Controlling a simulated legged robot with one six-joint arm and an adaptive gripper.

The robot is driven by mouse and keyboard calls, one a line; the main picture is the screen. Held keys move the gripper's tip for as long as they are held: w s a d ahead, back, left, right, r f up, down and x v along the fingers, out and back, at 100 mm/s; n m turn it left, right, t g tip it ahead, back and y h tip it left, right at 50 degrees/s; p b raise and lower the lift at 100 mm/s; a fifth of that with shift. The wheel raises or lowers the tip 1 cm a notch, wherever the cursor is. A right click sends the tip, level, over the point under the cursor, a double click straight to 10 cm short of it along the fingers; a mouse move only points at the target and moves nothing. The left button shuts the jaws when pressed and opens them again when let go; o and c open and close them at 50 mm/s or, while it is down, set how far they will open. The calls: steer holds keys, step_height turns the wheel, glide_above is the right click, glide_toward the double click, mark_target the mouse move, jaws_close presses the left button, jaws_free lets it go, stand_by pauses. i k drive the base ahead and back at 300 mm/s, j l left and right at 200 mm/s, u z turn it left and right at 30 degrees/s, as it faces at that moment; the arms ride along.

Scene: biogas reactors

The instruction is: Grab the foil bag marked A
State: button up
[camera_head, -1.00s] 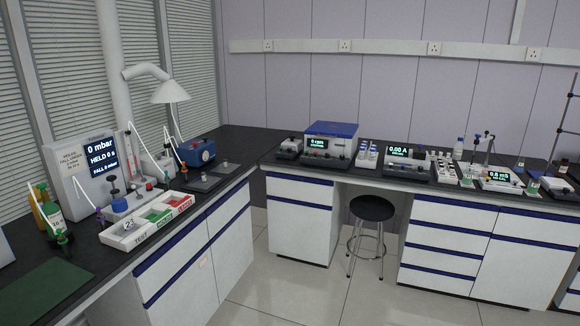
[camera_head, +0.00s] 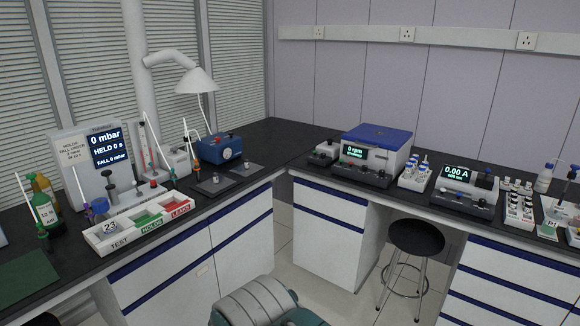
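I cannot read a letter A on anything, so the foil bag marked A is not identified. Two flat dark grey pieces with small metallic fittings lie on the left bench, in front of a blue device; the nearer flat piece (camera_head: 205,188) and the farther flat piece (camera_head: 238,175) could be foil bags, but I cannot tell. A white tray (camera_head: 128,243) to their left has sections labelled TEST, HOLDS and LEAKS. A round item marked 23 sits in the TEST section. My gripper is not in view.
A pressure display unit (camera_head: 82,150) stands behind the tray. The blue device (camera_head: 220,149) and a white lamp (camera_head: 196,80) stand near the corner. A black stool (camera_head: 417,238) stands by the right bench, which holds several instruments. A green mat (camera_head: 22,278) lies at left.

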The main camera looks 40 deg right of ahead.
mark_target(248, 169)
steer(key=k+l, duration=0.1)
steer(key=l, duration=0.5)
steer(key=k+l, duration=0.1)
steer(key=l, duration=0.55)
steer(key=k+l, duration=0.1)
steer(key=l, duration=0.5)
steer(key=k+l+z, duration=0.1)
steer(key=l, duration=0.55)
steer(key=i+l+u, duration=0.1)
steer(key=i, duration=0.45)
steer(key=i+l+u, duration=0.1)
steer(key=i, duration=0.45)
steer(key=i+l, duration=0.25)
steer(key=i, duration=0.25)
steer(key=i+l+u, duration=0.15)
steer(key=i, duration=0.4)
steer(key=i+l+u, duration=0.1)
steer(key=i+l, duration=0.15)
steer(key=i, duration=0.25)
